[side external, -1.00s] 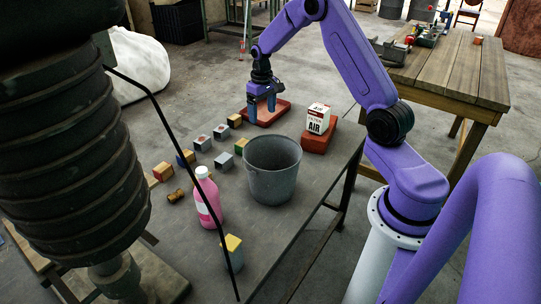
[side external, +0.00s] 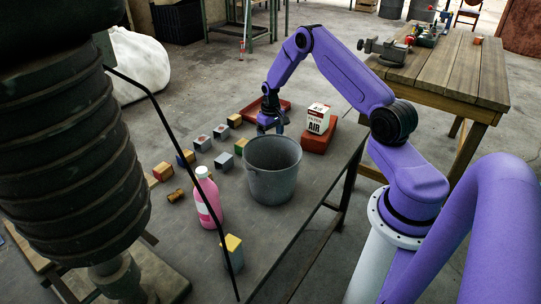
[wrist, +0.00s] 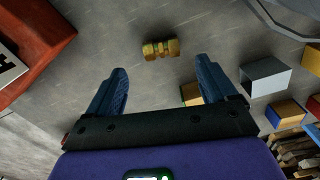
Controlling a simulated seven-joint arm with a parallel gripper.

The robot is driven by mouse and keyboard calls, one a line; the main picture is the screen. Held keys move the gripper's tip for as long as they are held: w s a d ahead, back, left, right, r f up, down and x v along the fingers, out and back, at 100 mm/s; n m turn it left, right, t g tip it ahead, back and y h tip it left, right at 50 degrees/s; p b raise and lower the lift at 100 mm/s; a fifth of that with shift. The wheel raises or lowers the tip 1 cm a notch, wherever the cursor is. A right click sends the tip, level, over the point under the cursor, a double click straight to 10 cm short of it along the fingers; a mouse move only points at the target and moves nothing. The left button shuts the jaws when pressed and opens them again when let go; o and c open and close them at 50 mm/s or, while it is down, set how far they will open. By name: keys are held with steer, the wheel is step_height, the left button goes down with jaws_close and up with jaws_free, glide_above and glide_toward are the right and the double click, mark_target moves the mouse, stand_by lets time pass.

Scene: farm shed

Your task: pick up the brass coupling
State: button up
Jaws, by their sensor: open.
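The brass coupling (wrist: 160,49), a short yellow-gold piece with thicker ends, lies on the grey tabletop in the wrist view, near the top middle. My gripper (wrist: 161,68) is open, its two blue fingers apart and empty. In the picture the coupling sits just beyond the fingertips, between their lines, with nothing touching it. In the side view my gripper (side external: 270,130) is low behind the grey bucket. I cannot make out this coupling there. A small brown cylinder (side external: 175,195) lies farther left; I cannot tell what it is.
The bucket (side external: 272,170) stands close in front of my gripper. A red block (side external: 317,138) carries a filter box (side external: 318,118) to the right. A red tray (side external: 284,106) is behind. Several small blocks and a pink bottle (side external: 208,203) are left.

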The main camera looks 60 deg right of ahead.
steer(key=shift+a+f, duration=0.15)
steer(key=shift+f, duration=2.8)
steer(key=c, duration=1.2)
